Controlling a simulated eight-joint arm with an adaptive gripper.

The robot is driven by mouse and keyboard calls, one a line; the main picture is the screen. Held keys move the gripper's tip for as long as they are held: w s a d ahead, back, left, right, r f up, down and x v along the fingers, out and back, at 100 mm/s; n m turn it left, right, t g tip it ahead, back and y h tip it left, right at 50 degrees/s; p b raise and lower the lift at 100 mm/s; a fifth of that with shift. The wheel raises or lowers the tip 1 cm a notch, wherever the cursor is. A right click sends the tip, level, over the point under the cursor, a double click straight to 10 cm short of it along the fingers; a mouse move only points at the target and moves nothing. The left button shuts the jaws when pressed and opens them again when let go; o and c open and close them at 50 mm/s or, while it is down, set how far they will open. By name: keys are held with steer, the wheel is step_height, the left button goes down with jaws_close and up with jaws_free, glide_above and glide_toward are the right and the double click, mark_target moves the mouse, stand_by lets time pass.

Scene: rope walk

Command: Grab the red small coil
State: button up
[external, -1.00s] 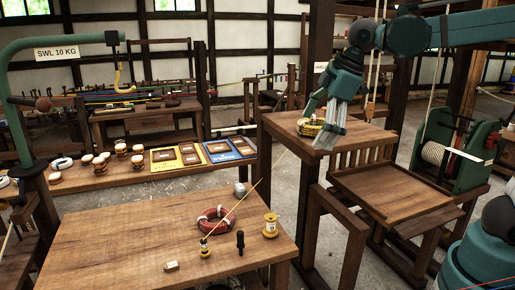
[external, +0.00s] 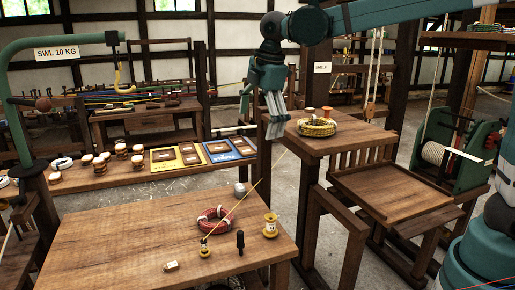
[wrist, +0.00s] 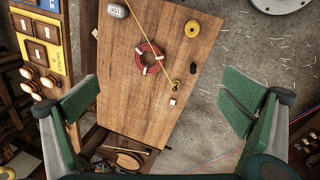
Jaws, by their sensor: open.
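The red small coil (external: 214,220) lies flat on the wooden table in the lower part of the external view. It is a red ring with pale ties, and it also shows in the wrist view (wrist: 149,58) near the top middle. A yellow line passes over or beside it. My gripper (external: 275,130) is in the air at the left edge of the tall stand, above and beyond the table, well apart from the coil. In the wrist view its two green-padded fingers (wrist: 160,105) are spread wide with nothing between them.
The wooden table (external: 110,240) also holds yellow spools (external: 270,226), a dark upright peg (external: 240,242), a small pale block (external: 171,266) and a grey weight (external: 240,188). A tall stand (external: 350,140) bears a yellow coil (external: 317,127). The table's left part is clear.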

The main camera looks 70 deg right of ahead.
steer(key=w+a+f+n+g+p, duration=0.1)
steer(key=w+f+n, duration=0.2)
steer(key=w, duration=0.6)
steer(key=n+g+p, duration=0.1)
steer(key=n, duration=0.2)
glide_above(216, 216)
steer(key=s+a, duration=0.2)
steer(key=a, duration=0.3)
step_height(216, 216, down, 7)
step_height(216, 216, down, 23)
steer(key=shift+d+h, duration=0.15)
steer(key=shift+h, duration=0.25)
steer(key=shift+f, duration=0.15)
steer(key=shift+d+f, duration=0.2)
steer(key=shift+f, duration=1.05)
steer(key=shift+s+d+f+b, duration=0.15)
steer(key=shift+f+b, duration=0.1)
steer(key=shift+f, duration=0.6)
steer(key=shift+w+d+f+b, duration=0.1)
steer(key=shift+d+f+b, duration=0.15)
steer(key=shift+f, duration=0.6)
steer(key=shift+s+d+f+b, duration=0.1)
steer(key=shift+f+b, duration=0.15)
steer(key=shift+f, duration=0.6)
